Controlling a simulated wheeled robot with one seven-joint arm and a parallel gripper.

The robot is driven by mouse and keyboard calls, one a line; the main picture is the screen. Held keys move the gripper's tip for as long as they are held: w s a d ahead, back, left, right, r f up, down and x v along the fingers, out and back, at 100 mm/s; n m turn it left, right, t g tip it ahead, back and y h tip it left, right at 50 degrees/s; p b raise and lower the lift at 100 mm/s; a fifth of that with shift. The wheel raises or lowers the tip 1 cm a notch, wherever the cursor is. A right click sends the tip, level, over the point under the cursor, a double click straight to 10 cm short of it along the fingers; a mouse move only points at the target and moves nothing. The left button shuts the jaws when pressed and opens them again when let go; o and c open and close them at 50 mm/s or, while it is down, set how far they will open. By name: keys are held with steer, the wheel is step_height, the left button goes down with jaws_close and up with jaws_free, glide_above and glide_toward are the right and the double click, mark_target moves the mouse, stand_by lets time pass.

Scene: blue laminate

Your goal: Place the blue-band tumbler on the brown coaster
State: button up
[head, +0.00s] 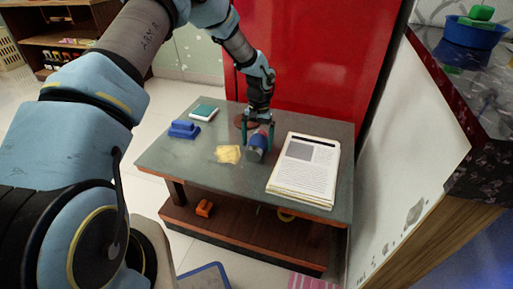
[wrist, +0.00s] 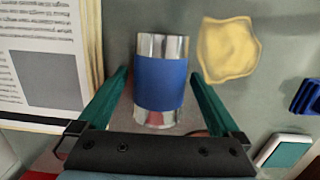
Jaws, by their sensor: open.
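The tumbler (head: 255,146) is silver with a wide blue band and lies on its side on the grey-green table. In the wrist view the tumbler (wrist: 160,82) lies between the two teal fingers of my gripper (wrist: 159,74), with a gap at each side. In the head view my gripper (head: 257,141) points down around the tumbler, open and not closed on it. The brown coaster (head: 239,121) lies just behind the tumbler, partly hidden by my gripper. A reddish-brown patch shows near the tumbler's lower end in the wrist view.
A crumpled yellow cloth (head: 228,154) is close on the left. A blue block-like object (head: 184,130) and a teal-topped white box (head: 204,112) lie farther left. A red panel (head: 310,60) stands behind the table.

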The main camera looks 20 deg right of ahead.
mark_target(257, 138)
steer(key=shift+f, duration=0.1)
steer(key=shift+c, duration=0.2)
steer(key=c, duration=1.3)
step_height(257, 138, up, 10)
steer(key=shift+p, duration=0.45)
steer(key=w+a+r+n, duration=0.1)
steer(key=w+a+n, duration=0.3)
steer(key=a, duration=1.4)
steer(key=s+a+r+n+h, duration=0.15)
steer(key=a+n, duration=0.35)
steer(key=a, duration=1.7)
steer(key=shift+y, duration=0.25)
steer(key=s+r+p, duration=0.1)
steer(key=r+p, duration=0.2)
steer(key=p, duration=0.3)
steer(key=s+r+p, duration=0.1)
steer(key=r+p, duration=0.2)
steer(key=p, duration=0.4)
steer(key=r+p, duration=0.3)
steer(key=p, duration=0.3)
steer(key=shift+s+r+p, duration=0.1)
steer(key=shift+s+p, duration=0.2)
steer(key=shift+s, duration=0.1)
steer(key=shift+d, duration=0.1)
